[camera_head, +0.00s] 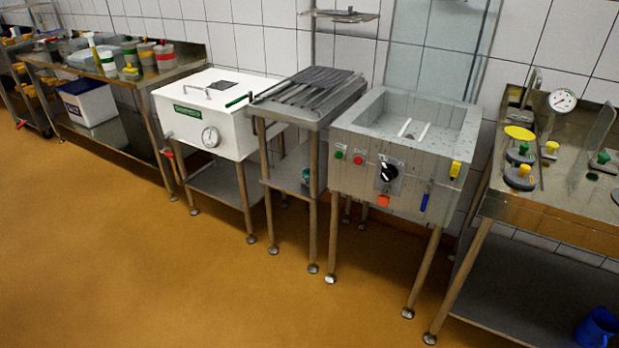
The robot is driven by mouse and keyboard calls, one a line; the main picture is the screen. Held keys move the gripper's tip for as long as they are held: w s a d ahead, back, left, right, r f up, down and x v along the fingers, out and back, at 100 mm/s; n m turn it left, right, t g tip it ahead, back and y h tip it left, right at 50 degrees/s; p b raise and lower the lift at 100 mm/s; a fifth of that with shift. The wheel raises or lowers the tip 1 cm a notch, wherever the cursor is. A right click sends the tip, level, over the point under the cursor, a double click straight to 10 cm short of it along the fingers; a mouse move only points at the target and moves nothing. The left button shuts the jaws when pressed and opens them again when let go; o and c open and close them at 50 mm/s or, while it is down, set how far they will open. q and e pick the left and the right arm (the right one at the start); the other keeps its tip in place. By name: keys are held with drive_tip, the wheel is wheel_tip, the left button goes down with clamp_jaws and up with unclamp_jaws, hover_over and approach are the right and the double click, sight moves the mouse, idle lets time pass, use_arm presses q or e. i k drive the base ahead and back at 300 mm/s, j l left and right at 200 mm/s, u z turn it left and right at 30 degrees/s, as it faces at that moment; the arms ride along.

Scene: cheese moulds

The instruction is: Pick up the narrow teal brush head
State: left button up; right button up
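A small teal object (305,175) shows on the lower shelf of the narrow metal draining stand (312,115) in the middle. It is partly hidden by the stand's leg and too small to identify surely as the narrow teal brush head. No other clearly teal brush head can be made out. Neither of my grippers is in view.
A white vat (180,135) stands left of the stand and a grey sink unit (355,205) right of it. A steel bench with tools (560,225) is at right, a blue jug (597,328) beneath. Tubs (165,57) stand far left. The orange floor (130,260) is clear.

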sight(304, 173)
drive_tip(key=i+j+z, duration=0.25)
drive_tip(key=i+j, duration=0.15)
drive_tip(key=i, duration=0.3)
drive_tip(key=i+j+z, duration=0.25)
drive_tip(key=i+j, duration=0.3)
drive_tip(key=i+j+z, duration=0.25)
drive_tip(key=i+j, duration=0.4)
drive_tip(key=i+j+z, duration=0.25)
drive_tip(key=i+j, duration=0.3)
drive_tip(key=j, duration=0.25)
